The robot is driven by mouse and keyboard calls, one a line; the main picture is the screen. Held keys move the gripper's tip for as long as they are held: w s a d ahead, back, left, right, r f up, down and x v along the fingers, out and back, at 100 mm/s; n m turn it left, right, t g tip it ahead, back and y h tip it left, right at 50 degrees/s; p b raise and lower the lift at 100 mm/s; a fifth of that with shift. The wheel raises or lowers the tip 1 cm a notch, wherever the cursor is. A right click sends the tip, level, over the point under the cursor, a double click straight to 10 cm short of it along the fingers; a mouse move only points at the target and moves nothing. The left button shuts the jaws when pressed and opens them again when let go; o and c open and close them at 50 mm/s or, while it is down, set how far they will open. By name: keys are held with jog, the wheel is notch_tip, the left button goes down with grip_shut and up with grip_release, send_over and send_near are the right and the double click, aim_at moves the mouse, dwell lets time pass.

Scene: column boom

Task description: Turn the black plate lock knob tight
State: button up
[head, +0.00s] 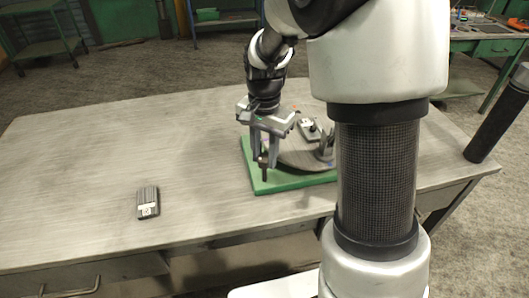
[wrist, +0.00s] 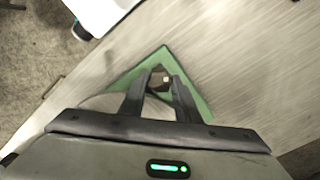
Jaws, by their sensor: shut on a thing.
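The black plate lock knob (head: 264,174) stands upright at the front left of the green base board (head: 262,187). My gripper (head: 265,158) reaches down over it, with its fingers around the knob's upper part. In the wrist view the fingers (wrist: 159,86) are closed in on the dark knob (wrist: 156,78), which shows between their tips. A round grey plate (head: 300,158) lies on the green board, right of the knob. The fingers hide part of the knob, and my arm hides the board's right side.
A small black device with a white label (head: 148,203) lies on the table (head: 90,170), left of the board. Another small device (head: 309,128) sits on the plate, near an upright bracket (head: 327,146). The table's left side is mostly clear.

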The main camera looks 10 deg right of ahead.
dwell(0.4)
jog(key=o, duration=1)
jog(key=shift+o, duration=0.2)
jog(key=shift+r, duration=0.1)
notch_tip(320, 180, up, 17)
jog(key=p, duration=0.2)
jog(key=shift+r, duration=0.15)
jog(key=shift+p, duration=0.3)
jog(key=s+r+n+t+p, duration=0.2)
jog(key=s+r+n+p, duration=0.2)
jog(key=s, duration=0.5)
jog(key=s+d+r+n+t+p, duration=0.1)
jog(key=s+r+n+t+p, duration=0.2)
jog(key=s, duration=0.6)
notch_tip(320, 180, up, 3)
jog(key=shift+d+f+n+t+p, duration=0.1)
jog(key=shift+d+n+t+p, duration=0.15)
jog(key=shift+n+p, duration=0.65)
